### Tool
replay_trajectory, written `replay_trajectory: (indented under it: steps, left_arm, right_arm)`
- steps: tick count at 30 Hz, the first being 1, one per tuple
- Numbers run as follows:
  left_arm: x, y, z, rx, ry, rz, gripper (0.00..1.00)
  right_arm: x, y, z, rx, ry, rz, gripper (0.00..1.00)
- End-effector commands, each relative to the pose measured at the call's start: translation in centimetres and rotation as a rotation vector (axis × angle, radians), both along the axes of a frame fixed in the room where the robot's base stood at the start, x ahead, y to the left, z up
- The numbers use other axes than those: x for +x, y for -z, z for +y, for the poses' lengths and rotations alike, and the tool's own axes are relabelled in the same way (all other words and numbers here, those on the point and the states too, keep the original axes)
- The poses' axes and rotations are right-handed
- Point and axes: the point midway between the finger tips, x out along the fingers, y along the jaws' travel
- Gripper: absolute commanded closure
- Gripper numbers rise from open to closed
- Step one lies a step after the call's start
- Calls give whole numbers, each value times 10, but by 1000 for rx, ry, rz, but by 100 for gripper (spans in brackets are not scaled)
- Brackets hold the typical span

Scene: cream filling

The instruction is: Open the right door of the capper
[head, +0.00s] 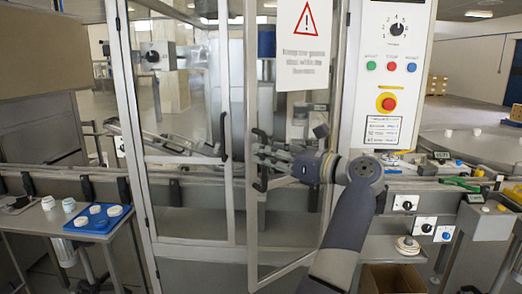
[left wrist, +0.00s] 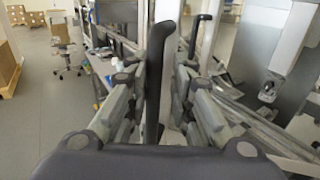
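The capper has a glass left door (head: 144,120) in a grey metal frame. Its glass right door (head: 251,215) stands ajar, its left edge swung out towards me and lower in the picture than the left door's bottom. My left gripper (head: 260,155) reaches across in front of the right door. In the left wrist view the handle (left wrist: 158,75) stands between the two fingers. The left door's black handle (head: 223,135) is just to the left. My right gripper is not in view.
A control panel (head: 391,85) with a red emergency button stands right of the door. A warning sign (head: 304,45) hangs on the right door's upper part. A side table with a blue tray (head: 100,218) of white lids is at left. An open cardboard box (head: 392,278) is at bottom right.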

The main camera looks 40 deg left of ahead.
Motion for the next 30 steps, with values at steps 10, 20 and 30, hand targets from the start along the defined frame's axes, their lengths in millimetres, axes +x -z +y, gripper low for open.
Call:
replay_trajectory:
  steps: [10, 20, 30]
  left_arm:
    - [0, 0, -1, 0, 4, 0, 79]
    - [6, 0, -21, -1, 7, 1, 79]
    - [14, -1, -45, 2, 14, 2, 79]
  right_arm:
    - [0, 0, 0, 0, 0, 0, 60]
    - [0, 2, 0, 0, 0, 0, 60]
    - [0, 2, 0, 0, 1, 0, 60]
